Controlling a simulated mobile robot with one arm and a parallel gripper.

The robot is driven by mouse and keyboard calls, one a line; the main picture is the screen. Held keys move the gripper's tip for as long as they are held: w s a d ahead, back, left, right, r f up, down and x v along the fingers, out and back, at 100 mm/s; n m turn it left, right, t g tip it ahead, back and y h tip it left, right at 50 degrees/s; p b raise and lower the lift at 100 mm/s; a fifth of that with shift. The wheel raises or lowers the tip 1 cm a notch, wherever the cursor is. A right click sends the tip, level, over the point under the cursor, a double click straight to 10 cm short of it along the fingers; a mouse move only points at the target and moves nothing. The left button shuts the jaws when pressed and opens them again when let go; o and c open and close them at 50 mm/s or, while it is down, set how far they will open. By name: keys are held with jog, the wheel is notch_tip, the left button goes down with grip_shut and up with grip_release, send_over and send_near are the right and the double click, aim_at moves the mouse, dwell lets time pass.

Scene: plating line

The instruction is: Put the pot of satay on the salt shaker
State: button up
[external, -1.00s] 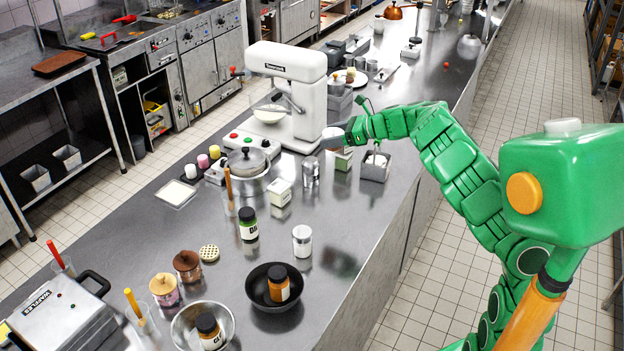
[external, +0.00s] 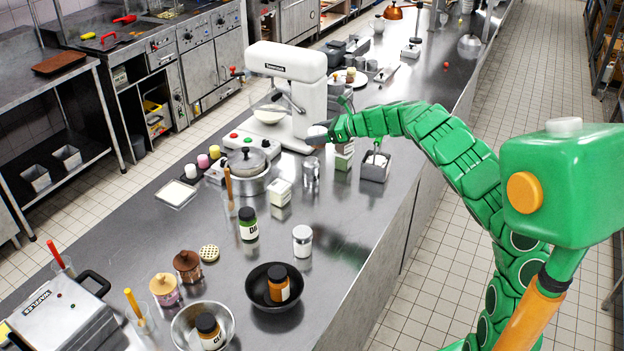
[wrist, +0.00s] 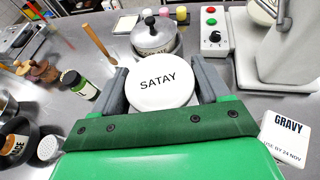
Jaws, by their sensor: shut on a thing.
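The pot of satay (wrist: 163,88) shows its round white lid with SATAY on it in the wrist view. My gripper (wrist: 162,72) is shut on it, one grey finger on each side. In the external view my gripper (external: 317,134) is above the counter, in front of the mixer. A clear shaker with a metal top (external: 311,173) stands just below it. A second shaker with white contents (external: 302,241) stands nearer the front; its perforated top shows in the wrist view (wrist: 48,148). I cannot read which one is salt.
The mixer (external: 299,90) stands close behind my gripper. A gravy pot (wrist: 288,138) is close on the right, beside a grey container (external: 374,168). A lidded pan (external: 250,170) and a white tub (external: 280,192) stand to the left. The counter around the front shaker is fairly clear.

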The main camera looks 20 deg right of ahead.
jog(key=shift+w+a+f, duration=0.2)
jog(key=shift+w+f, duration=0.55)
jog(key=shift+f, duration=0.15)
jog(key=shift+w+a+f, duration=0.25)
jog(key=shift+w+f, duration=0.5)
jog(key=shift+f, duration=0.2)
jog(key=shift+w+a+f, duration=0.2)
jog(key=shift+w+f, duration=0.55)
jog(key=shift+f, duration=1.65)
jog(key=o, duration=1.1)
jog(key=shift+f, duration=0.1)
jog(key=shift+s+d+r, duration=0.15)
jog(key=shift+d+r, duration=0.1)
jog(key=shift+d, duration=0.1)
jog(key=v, duration=1.1)
jog(key=shift+d, duration=0.15)
